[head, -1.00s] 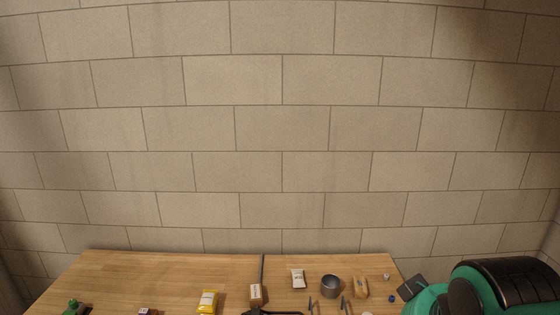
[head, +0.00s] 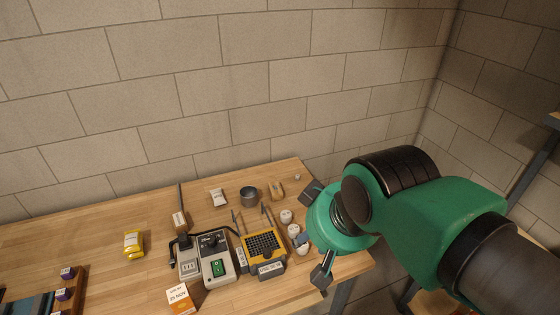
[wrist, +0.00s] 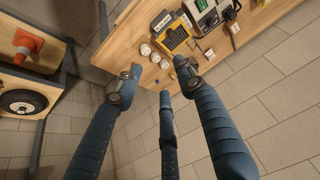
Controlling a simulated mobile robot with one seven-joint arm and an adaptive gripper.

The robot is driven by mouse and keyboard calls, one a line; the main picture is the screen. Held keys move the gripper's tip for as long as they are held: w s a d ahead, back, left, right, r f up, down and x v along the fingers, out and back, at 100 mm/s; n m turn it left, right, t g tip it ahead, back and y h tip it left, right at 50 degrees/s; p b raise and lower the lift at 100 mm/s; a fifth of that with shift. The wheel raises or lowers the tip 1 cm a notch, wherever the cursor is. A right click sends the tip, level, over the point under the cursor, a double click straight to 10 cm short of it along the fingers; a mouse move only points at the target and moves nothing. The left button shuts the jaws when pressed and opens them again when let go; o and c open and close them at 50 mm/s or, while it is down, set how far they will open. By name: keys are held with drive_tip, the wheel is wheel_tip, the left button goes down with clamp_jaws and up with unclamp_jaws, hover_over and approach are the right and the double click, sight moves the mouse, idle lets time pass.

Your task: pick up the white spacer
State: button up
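A small whitish piece (head: 297,177), which may be the white spacer, lies near the back right corner of the workbench in the head view. It is too small to identify surely. Several white round pieces (head: 286,216) stand in a row near the right edge; they also show in the wrist view (wrist: 145,49). My gripper (wrist: 160,76) has its dark fingers spread with nothing between them. It is over the right edge of the bench, close to the white round pieces. In the head view, my green arm comes from the right.
A yellow packet (head: 133,243) lies farther left. A shelf with an orange cone (wrist: 27,42) shows in the wrist view.

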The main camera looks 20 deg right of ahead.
drive_tip(key=shift+w+r, duration=0.1)
drive_tip(key=w+d+r+m+g+p, duration=0.1)
drive_tip(key=w+d+r+p, duration=0.15)
drive_tip(key=w, duration=0.65)
drive_tip(key=w+d+r+p, duration=0.1)
drive_tip(key=w+r, duration=0.3)
drive_tip(key=w, duration=0.6)
drive_tip(key=w+d+f+m+g+p, duration=0.1)
drive_tip(key=w+d+p, duration=0.15)
drive_tip(key=w, duration=0.65)
drive_tip(key=w+d+f+p, duration=0.15)
drive_tip(key=w+d, duration=0.25)
drive_tip(key=w, duration=0.6)
drive_tip(key=w+d+f+m+g+p, duration=0.1)
drive_tip(key=w+d+f, duration=0.3)
drive_tip(key=w+f, duration=0.25)
drive_tip(key=w+d+f+p, duration=0.25)
drive_tip(key=w+f, duration=0.25)
drive_tip(key=w, duration=0.3)
drive_tip(key=w+d+f, duration=0.3)
drive_tip(key=f, duration=0.3)
drive_tip(key=w+d+f+m+g+p, duration=0.1)
drive_tip(key=w+d+f, duration=0.2)
drive_tip(key=f, duration=0.4)
drive_tip(key=w+d+f+p, duration=0.1)
drive_tip(key=w+d+f, duration=0.2)
drive_tip(key=f, duration=0.4)
drive_tip(key=shift+d+f+h, duration=0.15)
drive_tip(key=shift+d+h, duration=0.15)
drive_tip(key=shift+d, duration=0.1)
